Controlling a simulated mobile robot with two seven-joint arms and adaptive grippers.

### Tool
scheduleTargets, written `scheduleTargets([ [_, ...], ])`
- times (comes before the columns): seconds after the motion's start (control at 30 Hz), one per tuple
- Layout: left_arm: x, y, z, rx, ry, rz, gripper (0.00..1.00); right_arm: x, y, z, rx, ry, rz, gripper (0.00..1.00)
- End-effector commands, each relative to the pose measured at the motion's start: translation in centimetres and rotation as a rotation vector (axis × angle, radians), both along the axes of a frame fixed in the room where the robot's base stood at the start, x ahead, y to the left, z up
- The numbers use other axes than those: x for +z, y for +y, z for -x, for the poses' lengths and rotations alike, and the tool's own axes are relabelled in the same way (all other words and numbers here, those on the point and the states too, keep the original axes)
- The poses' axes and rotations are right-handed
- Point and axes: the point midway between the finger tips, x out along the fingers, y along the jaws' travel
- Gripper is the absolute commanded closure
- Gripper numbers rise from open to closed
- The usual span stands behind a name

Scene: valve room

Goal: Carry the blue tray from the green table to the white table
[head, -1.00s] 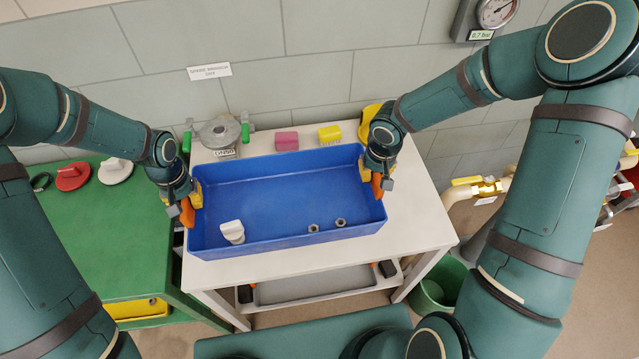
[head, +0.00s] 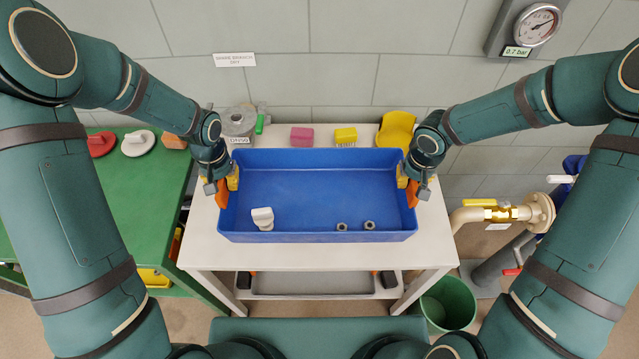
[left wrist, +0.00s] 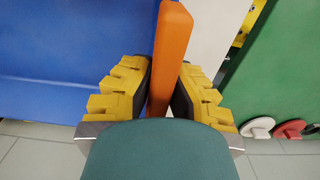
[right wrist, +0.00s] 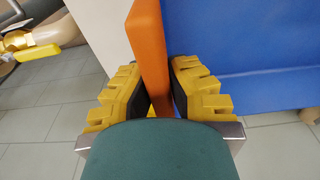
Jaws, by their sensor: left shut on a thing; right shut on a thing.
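The blue tray (head: 318,237) is level over the white table (head: 320,256); I cannot tell whether it touches the top. My left gripper (head: 222,187) is shut on the tray's left orange handle, which shows between the fingers in the left wrist view (left wrist: 170,50). My right gripper (head: 411,186) is shut on the right orange handle, seen in the right wrist view (right wrist: 150,50). In the tray are a white knobbed part (head: 263,217) and two nuts (head: 342,226). The green table (head: 130,205) stands to the left, partly hidden by my left arm.
Behind the tray are a grey flanged part (head: 239,124), a pink block (head: 302,137), a yellow brush (head: 346,136) and a yellow scoop-like thing (head: 396,130). Red (head: 101,144) and white (head: 138,144) knobs lie on the green table. A green bucket (head: 447,304) and piping (head: 500,212) are right.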

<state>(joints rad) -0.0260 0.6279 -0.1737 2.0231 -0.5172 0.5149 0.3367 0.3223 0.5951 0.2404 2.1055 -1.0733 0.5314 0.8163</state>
Motion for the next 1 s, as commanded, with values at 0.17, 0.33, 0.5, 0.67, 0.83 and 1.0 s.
scheduleTargets([
  [0.17,0.1,0.0,0.0,0.0,-0.001,0.0,1.0,0.1,0.0,0.0,0.0,-0.002,0.0,1.0],
  [0.33,0.1,0.0,0.0,0.0,-0.001,0.0,1.0,0.1,0.0,-0.1,0.0,-0.002,0.0,1.0],
  [0.5,0.0,0.0,0.0,0.0,-0.001,0.0,1.0,0.0,0.0,0.0,0.0,-0.001,0.0,1.0],
  [0.67,-0.3,0.0,0.0,0.0,-0.001,0.0,1.0,-0.2,0.0,0.0,0.0,-0.001,0.0,1.0],
  [0.83,-0.8,0.0,0.0,0.0,-0.001,0.0,1.0,-0.8,0.0,0.0,0.0,-0.001,0.0,1.0],
  [1.0,-1.5,0.0,0.0,0.0,-0.001,0.0,1.0,-1.5,0.0,0.0,0.0,-0.001,0.0,1.0],
])
